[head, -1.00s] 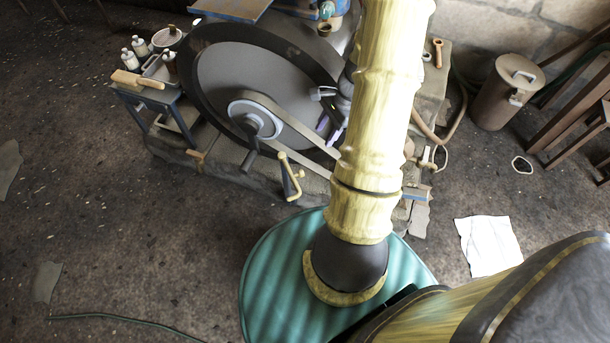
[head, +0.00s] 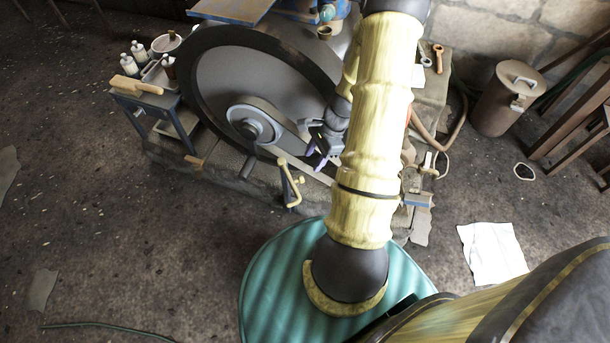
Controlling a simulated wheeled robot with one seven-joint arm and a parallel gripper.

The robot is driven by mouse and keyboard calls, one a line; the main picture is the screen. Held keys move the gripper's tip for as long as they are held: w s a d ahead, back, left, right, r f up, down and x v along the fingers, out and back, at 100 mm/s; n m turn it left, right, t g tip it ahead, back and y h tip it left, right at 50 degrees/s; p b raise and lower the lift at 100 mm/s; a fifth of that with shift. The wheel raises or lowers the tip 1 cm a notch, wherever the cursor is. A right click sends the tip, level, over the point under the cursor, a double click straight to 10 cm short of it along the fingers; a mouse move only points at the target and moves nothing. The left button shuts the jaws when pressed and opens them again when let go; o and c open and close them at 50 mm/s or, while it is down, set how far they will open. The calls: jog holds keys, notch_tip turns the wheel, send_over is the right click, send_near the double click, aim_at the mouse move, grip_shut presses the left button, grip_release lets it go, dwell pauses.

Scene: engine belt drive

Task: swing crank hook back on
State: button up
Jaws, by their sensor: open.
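A small yellow crank-like piece (head: 291,181) on a dark upright stands in front of the belt drive in the head view; I take it for the crank hook. The large dark flywheel (head: 213,100) has a grey pulley (head: 252,126) at its centre, with a belt (head: 300,160) running from it down to the right. My gripper (head: 316,160) is open, with purple fingertips pointing down, above and right of the yellow piece near the belt. It looks apart from the yellow piece, and I see nothing between its fingers. My arm hides the right part of the engine.
A small side table (head: 160,112) with bottles (head: 138,49) and a wooden-handled brush (head: 136,86) stands left of the flywheel. A lidded metal can (head: 506,98) and a wooden stool stand at right. White paper (head: 491,250) lies on the floor. The floor at left is mostly clear.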

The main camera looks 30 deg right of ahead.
jog(key=b+x, duration=0.1)
jog(key=x, duration=0.7)
jog(key=shift+f+b, duration=0.25)
jog(key=shift+b, duration=0.15)
jog(key=shift+a, duration=0.1)
grip_shut()
